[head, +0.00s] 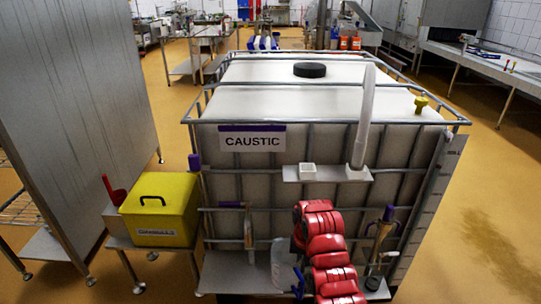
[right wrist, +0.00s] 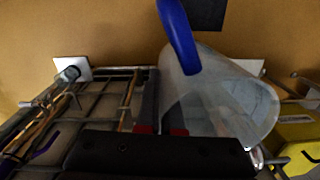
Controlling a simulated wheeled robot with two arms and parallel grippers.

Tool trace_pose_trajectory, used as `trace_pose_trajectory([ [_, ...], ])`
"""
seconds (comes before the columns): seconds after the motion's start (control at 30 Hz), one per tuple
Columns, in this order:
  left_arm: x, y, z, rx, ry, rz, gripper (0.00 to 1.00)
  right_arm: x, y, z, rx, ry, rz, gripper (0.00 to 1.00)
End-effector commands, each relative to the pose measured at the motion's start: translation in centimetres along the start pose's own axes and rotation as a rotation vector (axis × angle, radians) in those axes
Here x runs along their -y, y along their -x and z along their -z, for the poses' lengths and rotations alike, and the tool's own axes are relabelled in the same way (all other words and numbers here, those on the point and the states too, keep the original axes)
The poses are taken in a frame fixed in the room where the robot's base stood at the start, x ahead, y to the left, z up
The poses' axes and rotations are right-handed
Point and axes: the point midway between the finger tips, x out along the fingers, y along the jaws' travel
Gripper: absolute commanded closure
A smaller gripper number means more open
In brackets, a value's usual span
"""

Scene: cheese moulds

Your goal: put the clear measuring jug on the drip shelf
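The clear measuring jug (head: 281,264) has a blue handle and shows low in front of the tank in the head view. In the right wrist view the jug (right wrist: 232,98) fills the right middle, tilted. My right gripper (right wrist: 160,112) has its fingers close together at the jug's wall and seems shut on it; the exact contact is partly hidden. In the head view my red right arm hides this gripper. A small pale shelf (head: 325,179) is fixed to the tank front, and a lower metal shelf (head: 225,279) runs along its base; neither is labelled as the drip shelf. My left gripper is not in view.
The caged tank (head: 330,135) labelled CAUSTIC stands ahead. A white cup (head: 307,171) and tall white tube (head: 364,115) stand on the small shelf. A yellow box (head: 160,209) is at left. A tap-like fitting (head: 379,240) is right of my arm.

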Motion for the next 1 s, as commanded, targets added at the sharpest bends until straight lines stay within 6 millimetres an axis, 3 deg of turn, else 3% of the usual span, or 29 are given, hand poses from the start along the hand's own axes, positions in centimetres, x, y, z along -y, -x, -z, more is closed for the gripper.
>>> trace_pose_trajectory([
  [0.17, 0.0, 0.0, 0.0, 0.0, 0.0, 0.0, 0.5, -0.9, 2.9, 1.9, -0.001, 0.009, 0.001, 1.0],
  [0.43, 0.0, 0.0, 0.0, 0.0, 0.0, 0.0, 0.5, -3.9, 9.5, 5.1, -0.005, 0.021, 0.006, 1.0],
  [0.63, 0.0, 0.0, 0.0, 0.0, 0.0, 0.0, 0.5, -5.6, 13.6, 5.7, -0.003, 0.025, 0.008, 1.0],
  [0.8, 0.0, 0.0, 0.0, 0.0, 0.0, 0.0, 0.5, -6.9, 17.6, 5.1, -0.002, 0.044, 0.008, 1.0],
  [1.0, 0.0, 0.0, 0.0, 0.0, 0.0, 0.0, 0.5, -7.0, 19.6, 3.6, -0.005, 0.08, 0.001, 1.0],
])
